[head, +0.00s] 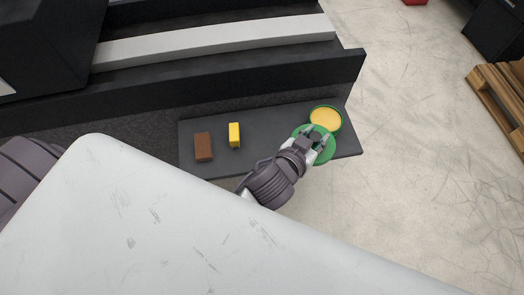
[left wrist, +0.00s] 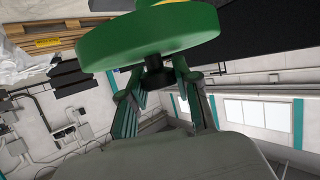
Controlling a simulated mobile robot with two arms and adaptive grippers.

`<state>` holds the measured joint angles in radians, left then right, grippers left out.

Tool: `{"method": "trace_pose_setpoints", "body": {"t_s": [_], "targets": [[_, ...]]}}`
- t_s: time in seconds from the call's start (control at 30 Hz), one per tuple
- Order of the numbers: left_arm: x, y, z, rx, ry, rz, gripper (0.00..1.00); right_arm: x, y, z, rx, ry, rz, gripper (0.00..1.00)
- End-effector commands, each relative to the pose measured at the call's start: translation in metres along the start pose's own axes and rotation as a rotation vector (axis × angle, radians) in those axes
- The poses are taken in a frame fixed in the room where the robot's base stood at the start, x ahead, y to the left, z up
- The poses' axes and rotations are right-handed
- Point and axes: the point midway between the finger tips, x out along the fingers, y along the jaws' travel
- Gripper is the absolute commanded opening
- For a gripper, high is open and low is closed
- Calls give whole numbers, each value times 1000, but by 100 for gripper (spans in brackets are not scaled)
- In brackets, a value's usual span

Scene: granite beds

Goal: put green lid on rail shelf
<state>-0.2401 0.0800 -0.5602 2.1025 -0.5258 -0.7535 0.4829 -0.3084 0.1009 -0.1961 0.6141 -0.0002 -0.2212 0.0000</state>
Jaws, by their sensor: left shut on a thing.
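A round green lid (head: 325,155) with a dark knob is held in my left gripper (head: 316,137), at the right end of a dark grey shelf (head: 268,128). In the left wrist view the green lid (left wrist: 150,38) fills the top, and the fingers of my left gripper (left wrist: 153,78) are shut on its black knob. Just behind the lid in the head view is a round green container (head: 326,118) with a yellow inside. The lid partly overlaps it in the picture; whether they touch is unclear. My right gripper is not in view.
A brown block (head: 203,146) and a yellow block (head: 234,135) stand on the left part of the shelf. A dark bed with a pale rail (head: 215,40) runs behind it. Pale floor (head: 420,150) is clear to the right, before wooden pallets (head: 495,100).

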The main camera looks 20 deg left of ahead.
Motion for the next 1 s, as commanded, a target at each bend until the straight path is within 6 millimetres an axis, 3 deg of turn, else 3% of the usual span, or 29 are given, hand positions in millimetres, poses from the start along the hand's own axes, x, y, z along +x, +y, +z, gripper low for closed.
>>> {"method": "trace_pose_setpoints", "body": {"t_s": [0.17,0.33,0.6,0.8,1.0], "targets": [[10,-20,7,0,-2,-20,2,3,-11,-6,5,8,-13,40],[32,-53,20,3,-2,-22,2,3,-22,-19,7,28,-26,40],[65,-102,42,-2,-3,-19,2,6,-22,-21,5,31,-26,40],[75,-114,50,-6,-3,-18,2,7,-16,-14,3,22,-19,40],[86,-114,78,-6,-5,-18,2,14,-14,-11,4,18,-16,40]]}}
